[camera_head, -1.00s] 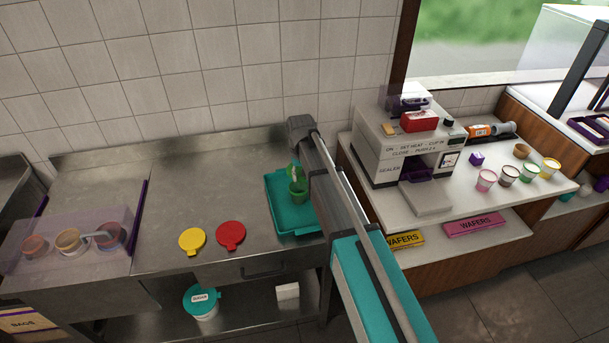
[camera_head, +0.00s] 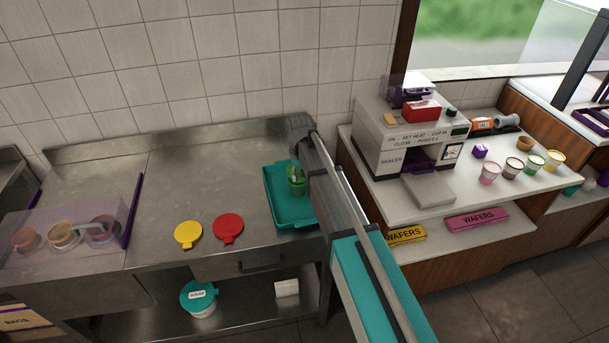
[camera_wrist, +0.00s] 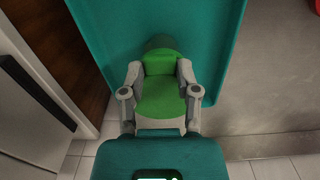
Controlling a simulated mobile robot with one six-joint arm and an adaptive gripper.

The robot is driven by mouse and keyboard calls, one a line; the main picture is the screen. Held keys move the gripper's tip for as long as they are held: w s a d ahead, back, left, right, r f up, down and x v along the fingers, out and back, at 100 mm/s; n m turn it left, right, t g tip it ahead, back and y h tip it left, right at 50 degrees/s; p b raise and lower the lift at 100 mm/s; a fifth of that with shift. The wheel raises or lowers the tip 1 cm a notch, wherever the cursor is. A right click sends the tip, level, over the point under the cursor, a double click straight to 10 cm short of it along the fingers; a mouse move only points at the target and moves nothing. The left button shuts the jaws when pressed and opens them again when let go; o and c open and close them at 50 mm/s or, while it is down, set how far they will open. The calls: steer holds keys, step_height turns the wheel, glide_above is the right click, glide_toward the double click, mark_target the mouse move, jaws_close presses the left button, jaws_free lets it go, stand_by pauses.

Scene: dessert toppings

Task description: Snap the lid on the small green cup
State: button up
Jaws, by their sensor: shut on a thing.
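My gripper (camera_wrist: 160,92) is shut on the bright green lid (camera_wrist: 160,98), whose sides lie between the two grey fingers.
A yellow lid (camera_head: 188,235) and a red lid (camera_head: 228,228) lie on the steel counter left of the tray. A white sealer machine (camera_head: 405,150) stands on the right counter, with several small cups beyond it. The counter's middle left is clear.

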steer(key=shift+f+b, duration=0.75)
steer(key=shift+f, duration=0.25)
steer(key=shift+s, duration=0.25)
stand_by(0.3)
steer(key=shift+f+b, duration=0.45)
stand_by(2.3)
steer(key=o, duration=0.8)
steer(key=shift+o, duration=0.2)
steer(key=shift+o, duration=1.3)
